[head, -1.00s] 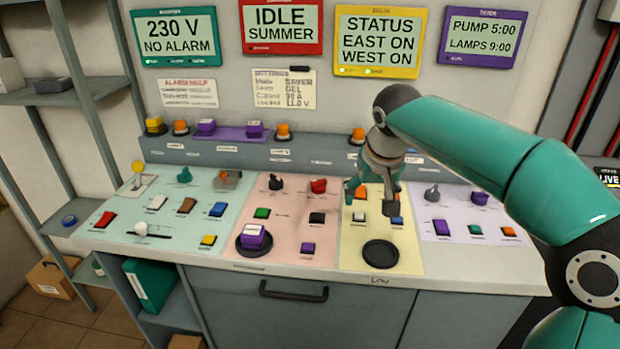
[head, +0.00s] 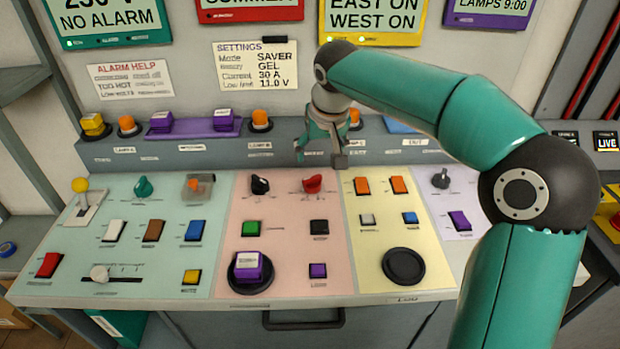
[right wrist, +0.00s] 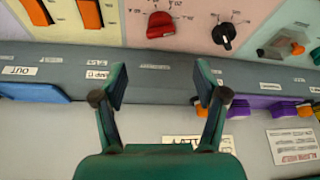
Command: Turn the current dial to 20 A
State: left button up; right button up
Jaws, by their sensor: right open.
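The red dial (head: 312,184) is on the pink panel, right of a black dial (head: 260,186). In the right wrist view the red dial (right wrist: 160,25) shows upside down with small marks, one seeming to read 20 A; its exact setting is unclear. The black dial (right wrist: 223,36) is right of it there. My right gripper (head: 320,158) is open and empty, above the back ledge just behind the red dial, not touching it. Its two spread fingers also show in the right wrist view (right wrist: 162,84). My left gripper is not in view.
Orange switches (head: 380,185) stand on the yellow panel beside the red dial. Purple and orange buttons line the back ledge (head: 285,140). A settings card (head: 255,66) on the wall reads Current 30 A. A purple block (head: 248,266) sits on a black round pad at the front.

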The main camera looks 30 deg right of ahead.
aim_at(315, 178)
jog(key=x, duration=1.4)
jog(key=shift+f, duration=0.2)
jog(key=c, duration=1)
jog(key=shift+n+p, duration=0.3)
jog(key=shift+p, duration=0.15)
jog(key=n+y+p, duration=0.2)
jog(key=n, duration=0.2)
jog(key=shift+d+r, duration=0.1)
jog(key=shift+d, duration=0.05)
jog(key=shift+d+n+y+p, duration=0.1)
jog(key=shift+n+y+p, duration=0.45)
jog(key=shift+n, duration=1.55)
